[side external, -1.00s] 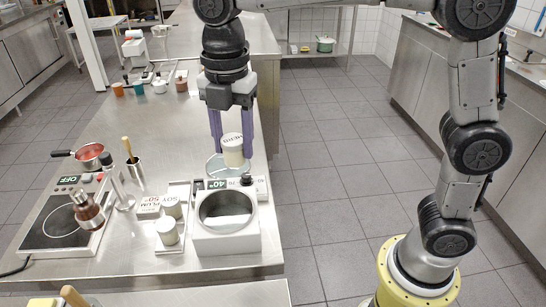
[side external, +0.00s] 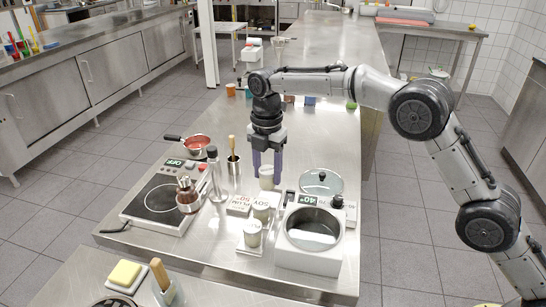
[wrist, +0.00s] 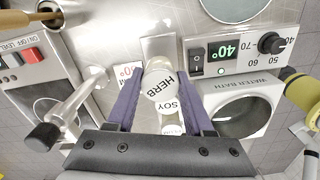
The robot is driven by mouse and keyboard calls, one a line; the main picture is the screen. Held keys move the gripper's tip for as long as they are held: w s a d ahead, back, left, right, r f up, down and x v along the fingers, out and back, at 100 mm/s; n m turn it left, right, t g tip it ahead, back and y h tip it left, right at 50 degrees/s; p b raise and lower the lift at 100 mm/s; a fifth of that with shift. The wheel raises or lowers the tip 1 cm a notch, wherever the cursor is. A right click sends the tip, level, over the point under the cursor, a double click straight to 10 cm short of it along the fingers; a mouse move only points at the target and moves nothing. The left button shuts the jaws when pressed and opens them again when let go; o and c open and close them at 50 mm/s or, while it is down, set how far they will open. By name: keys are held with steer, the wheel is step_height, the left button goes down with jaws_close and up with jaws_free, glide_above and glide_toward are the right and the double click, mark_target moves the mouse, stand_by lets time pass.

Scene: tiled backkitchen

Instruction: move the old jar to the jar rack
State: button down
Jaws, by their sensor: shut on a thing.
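My gripper (side external: 267,166) points down with its purple fingers shut on a small pale jar (side external: 266,182). In the wrist view the held jar's white lid (wrist: 159,80) reads HERB, and the jar sits between the fingers. The white jar rack (wrist: 157,46) shows beneath and beyond it, with its far end bare. Whether the jar touches the rack cannot be told. Two other jars stand on the rack in line toward the camera: a nearer jar (side external: 252,236) and a middle jar (side external: 261,211). One lid reads SOY (wrist: 169,105).
The white water bath (side external: 312,256) stands just right of the rack, its display showing 40°. A glass lid (side external: 321,181) lies behind it. A hotplate (side external: 160,197), a utensil pot (side external: 234,164) and a red saucepan (side external: 197,143) are farther left.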

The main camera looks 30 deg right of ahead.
mark_target(269, 185)
steer(key=shift+d+f, duration=0.15)
steer(key=shift+f, duration=1.9)
steer(key=shift+f, duration=0.2)
steer(key=shift+c, duration=1)
jaws_free()
steer(key=shift+o, duration=1)
steer(key=shift+f, duration=0.1)
steer(key=shift+r, duration=3.6)
